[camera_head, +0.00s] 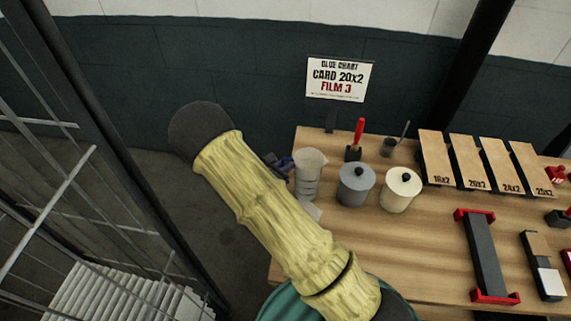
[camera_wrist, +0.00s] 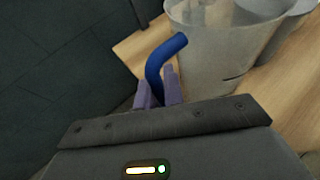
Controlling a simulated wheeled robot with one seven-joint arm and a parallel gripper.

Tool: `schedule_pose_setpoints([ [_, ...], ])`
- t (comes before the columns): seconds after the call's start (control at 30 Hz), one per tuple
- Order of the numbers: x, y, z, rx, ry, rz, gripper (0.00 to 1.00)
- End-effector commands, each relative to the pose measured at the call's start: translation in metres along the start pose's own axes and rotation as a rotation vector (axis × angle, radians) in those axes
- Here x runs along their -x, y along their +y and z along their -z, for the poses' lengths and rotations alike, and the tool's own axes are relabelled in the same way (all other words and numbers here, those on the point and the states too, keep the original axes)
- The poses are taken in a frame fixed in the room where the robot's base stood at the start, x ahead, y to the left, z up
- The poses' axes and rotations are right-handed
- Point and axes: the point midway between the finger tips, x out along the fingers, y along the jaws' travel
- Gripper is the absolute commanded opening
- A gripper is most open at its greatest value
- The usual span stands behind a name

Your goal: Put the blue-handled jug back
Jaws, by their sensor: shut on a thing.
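The clear grey jug (camera_head: 308,172) is upright at the left end of the wooden table, left of the grey lidded pot. In the wrist view its translucent body (camera_wrist: 215,62) fills the upper right, with the blue handle (camera_wrist: 160,60) on its left side. My gripper (camera_head: 284,164) is at the jug's left side, partly hidden by my arm. In the wrist view my gripper's purple fingers (camera_wrist: 158,92) are shut on the blue handle. I cannot tell whether the jug's base touches the table. A small pale patch (camera_head: 312,210) shows just below it.
A grey lidded pot (camera_head: 355,186) stands close right of the jug, then a cream lidded pot (camera_head: 400,190). Behind are a red-handled tool (camera_head: 355,140), a small dark cup (camera_head: 388,147) and a sign (camera_head: 338,79). Bare wood lies in front (camera_head: 410,250).

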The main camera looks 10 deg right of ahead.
Motion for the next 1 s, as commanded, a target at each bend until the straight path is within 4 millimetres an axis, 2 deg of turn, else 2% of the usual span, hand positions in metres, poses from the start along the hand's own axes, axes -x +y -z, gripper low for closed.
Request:
schedule_pose_setpoints([
  [0.33,-0.001,0.000,0.004,0.000,0.000,-0.001,0.00],
  [0.37,-0.001,0.000,0.003,0.000,0.000,-0.001,0.14],
  [0.47,-0.001,0.000,0.003,0.000,0.000,-0.001,0.32],
  [0.87,0.001,0.000,-0.003,0.000,0.000,-0.001,0.32],
  [1.0,0.018,0.002,0.001,0.000,0.001,-0.004,0.32],
])
